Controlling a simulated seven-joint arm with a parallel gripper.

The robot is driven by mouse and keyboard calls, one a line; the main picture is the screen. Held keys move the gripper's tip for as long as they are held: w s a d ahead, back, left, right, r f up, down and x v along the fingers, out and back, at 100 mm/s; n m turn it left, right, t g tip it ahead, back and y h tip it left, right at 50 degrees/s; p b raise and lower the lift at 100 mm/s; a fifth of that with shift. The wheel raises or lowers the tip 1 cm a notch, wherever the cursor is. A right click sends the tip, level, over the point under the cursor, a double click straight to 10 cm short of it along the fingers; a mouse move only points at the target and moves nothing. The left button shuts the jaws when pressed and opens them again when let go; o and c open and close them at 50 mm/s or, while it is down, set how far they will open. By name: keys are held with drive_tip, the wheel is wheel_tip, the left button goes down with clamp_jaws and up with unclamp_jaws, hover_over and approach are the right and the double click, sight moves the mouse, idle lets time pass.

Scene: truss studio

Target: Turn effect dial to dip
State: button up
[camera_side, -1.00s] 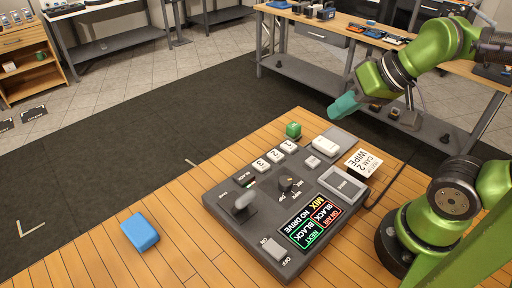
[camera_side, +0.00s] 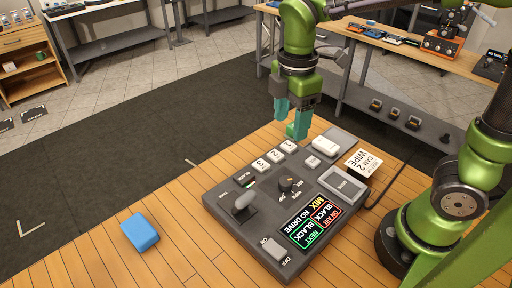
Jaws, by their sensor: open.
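The effect dial (camera_side: 287,184) is a dark round knob in the middle of the grey switcher panel (camera_side: 232,233). My gripper (camera_side: 289,125) has teal fingers and points down, open. It is above and behind the dial, near the panel's far left corner.
On the panel are numbered white buttons (camera_side: 268,160), a lever (camera_side: 243,202), a lit display (camera_side: 312,222) and an ON/OFF switch (camera_side: 274,250). A card reading CAM 2 WIPE (camera_side: 364,161) stands at the right. A blue block (camera_side: 140,232) lies left on the wooden table.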

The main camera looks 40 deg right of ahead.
drive_tip(key=n, duration=0.1)
approach(286, 180)
wheel_tip(286, 180, down, 9)
drive_tip(key=shift+w+r, duration=0.1)
drive_tip(key=shift+r, duration=0.05)
drive_tip(key=shift+c, duration=0.3)
drive_tip(key=c, duration=1)
